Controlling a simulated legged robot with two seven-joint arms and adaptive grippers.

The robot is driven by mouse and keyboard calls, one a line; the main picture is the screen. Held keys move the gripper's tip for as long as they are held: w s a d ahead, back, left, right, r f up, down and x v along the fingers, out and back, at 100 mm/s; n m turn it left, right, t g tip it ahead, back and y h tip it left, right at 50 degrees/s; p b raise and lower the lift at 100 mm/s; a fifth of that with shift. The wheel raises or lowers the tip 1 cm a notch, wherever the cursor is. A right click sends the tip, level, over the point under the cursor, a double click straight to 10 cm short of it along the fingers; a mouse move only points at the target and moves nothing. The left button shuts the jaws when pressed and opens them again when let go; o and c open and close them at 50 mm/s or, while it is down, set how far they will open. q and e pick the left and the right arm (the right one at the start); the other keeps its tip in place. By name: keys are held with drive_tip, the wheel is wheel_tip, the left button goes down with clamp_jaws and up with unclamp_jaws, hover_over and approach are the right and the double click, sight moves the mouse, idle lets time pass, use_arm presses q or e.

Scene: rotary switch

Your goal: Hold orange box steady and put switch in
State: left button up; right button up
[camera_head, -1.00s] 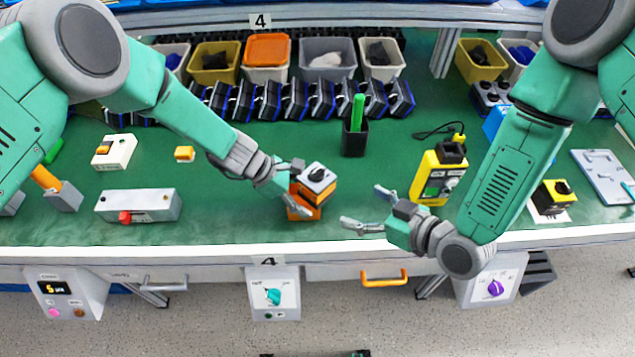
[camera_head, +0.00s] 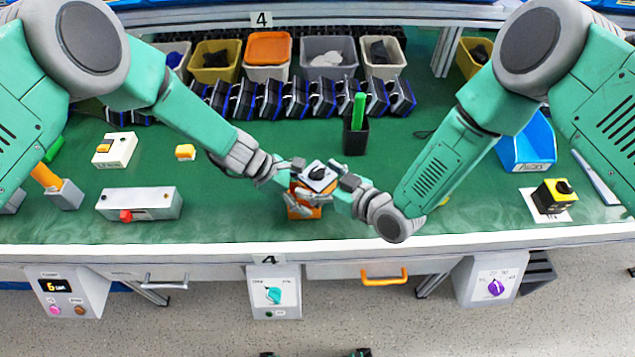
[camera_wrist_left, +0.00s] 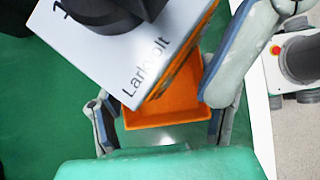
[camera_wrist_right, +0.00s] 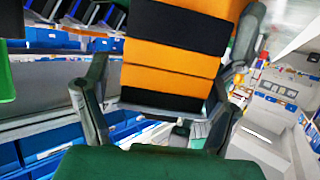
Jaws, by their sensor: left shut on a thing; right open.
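The orange box (camera_head: 304,211) stands near the table's front edge; its open inside (camera_wrist_left: 168,108) shows in the left wrist view. My left gripper (camera_head: 287,186) is shut on the box, its fingers on either side. The switch (camera_head: 318,177), with a grey face, black knob and orange-black striped body (camera_wrist_right: 172,58), is over the box, tilted to it in the left wrist view. How far it sits inside is hidden. My right gripper (camera_head: 328,193) is open, its fingers on either side of the striped body; contact is unclear.
A black holder (camera_head: 355,138) with a green stick stands behind. A grey control box (camera_head: 150,204) with a red button lies left. A yellow-black switch (camera_head: 555,195) and a blue bin (camera_head: 528,145) are right. Green table between is clear.

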sight(319, 169)
drive_tip(key=shift+w+a, duration=0.1)
drive_tip(key=shift+w, duration=0.05)
drive_tip(key=c, duration=1.6)
drive_tip(key=shift+o, duration=0.2)
drive_tip(key=shift+r, duration=0.3)
wheel_tip(319, 169, up, 3)
drive_tip(key=shift+r, duration=0.1)
drive_tip(key=s+d, duration=1.2)
drive_tip(key=shift+s+d+f, duration=0.2)
drive_tip(key=shift+s+d, duration=0.2)
